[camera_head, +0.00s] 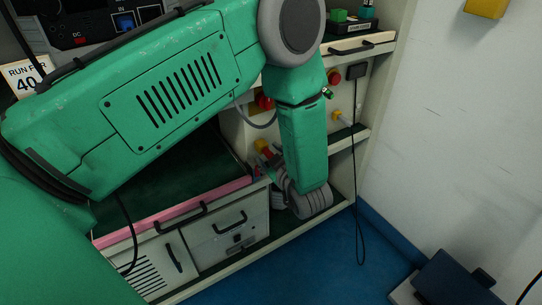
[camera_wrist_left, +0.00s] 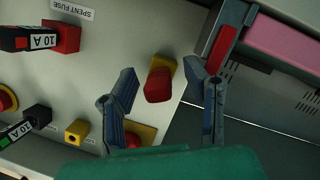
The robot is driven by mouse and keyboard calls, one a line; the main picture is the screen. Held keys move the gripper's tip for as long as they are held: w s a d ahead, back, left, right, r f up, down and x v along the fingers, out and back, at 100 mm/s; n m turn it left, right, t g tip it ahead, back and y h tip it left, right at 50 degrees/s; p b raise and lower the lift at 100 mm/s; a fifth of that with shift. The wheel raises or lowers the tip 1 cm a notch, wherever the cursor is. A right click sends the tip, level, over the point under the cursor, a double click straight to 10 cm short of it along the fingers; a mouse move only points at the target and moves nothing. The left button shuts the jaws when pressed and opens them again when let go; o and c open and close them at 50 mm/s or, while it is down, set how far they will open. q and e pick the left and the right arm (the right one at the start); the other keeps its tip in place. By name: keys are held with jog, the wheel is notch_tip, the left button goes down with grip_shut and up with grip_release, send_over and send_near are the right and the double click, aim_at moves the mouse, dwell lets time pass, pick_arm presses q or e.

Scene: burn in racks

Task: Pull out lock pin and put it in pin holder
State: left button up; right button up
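A red knob-like piece on a yellow mount (camera_wrist_left: 158,84), which looks like the lock pin, sits on the pale panel in the left wrist view. My left gripper (camera_wrist_left: 158,88) is open, with one finger on either side of the red piece and visible gaps to it. In the head view the left gripper (camera_head: 270,162) is low at the cabinet, close to a red and yellow piece (camera_head: 263,146), partly hidden by my arm. My right gripper is not in view.
Black and red fuse blocks marked 10 A (camera_wrist_left: 62,37) sit by a "SPENT FUSE" label (camera_wrist_left: 72,9). A red bar (camera_wrist_left: 223,47) and pink edge (camera_wrist_left: 285,35) lie right of the panel. Drawers (camera_head: 228,228) stand below, and a cable (camera_head: 357,190) hangs at right.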

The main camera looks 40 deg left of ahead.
pick_arm(q)
jog(key=shift+d, duration=0.1)
jog(key=v, duration=1.1)
jog(key=shift+s+d, duration=0.2)
jog(key=shift+d, duration=0.1)
